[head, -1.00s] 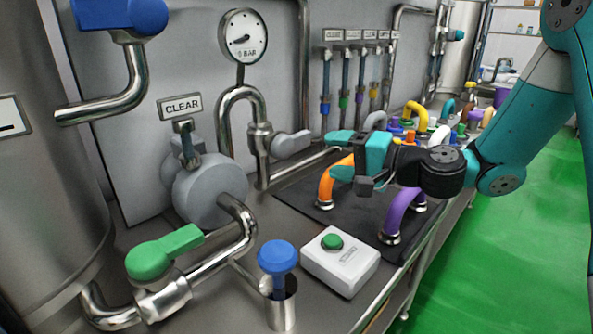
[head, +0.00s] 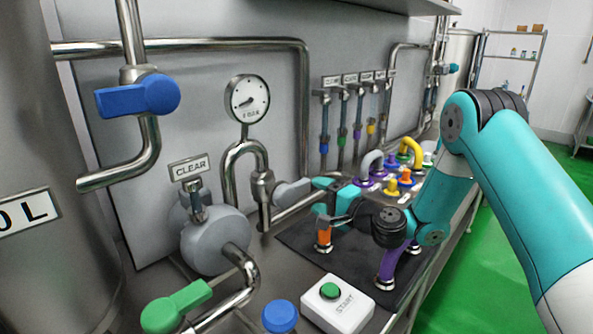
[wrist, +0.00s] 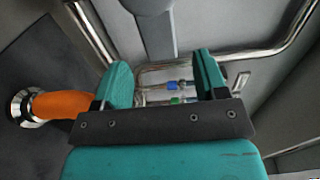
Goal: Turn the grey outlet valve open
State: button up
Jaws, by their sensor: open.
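The grey outlet valve (head: 292,192) sits on the bent steel pipe below the gauge, its lever pointing right, roughly along the horizontal pipe. In the wrist view a grey lever-like part (wrist: 155,28) shows at the top, beyond and roughly between the fingertips. My gripper (head: 321,195) is open and empty, just right of the lever's end in the head view. Its two teal fingers also show in the wrist view (wrist: 162,75). I cannot tell whether a finger touches the lever.
A pressure gauge (head: 247,98) is above.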

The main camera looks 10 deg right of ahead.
aim_at(304, 189)
jog(key=p, duration=0.2)
jog(key=w+p, duration=0.1)
jog(key=p, duration=0.1)
jog(key=shift+w+a+r, duration=0.1)
jog(key=shift+a+r, duration=0.2)
jog(key=shift+r, duration=0.1)
jog(key=p, duration=0.5)
jog(key=shift+w+a+f, duration=0.1)
jog(key=shift+w+a, duration=0.2)
jog(key=shift+a, duration=0.1)
jog(key=x, duration=0.2)
jog(key=p+x, duration=0.1)
jog(key=x, duration=0.3)
jog(key=shift+f, duration=0.35)
jog(key=shift+c, duration=0.2)
grip_shut()
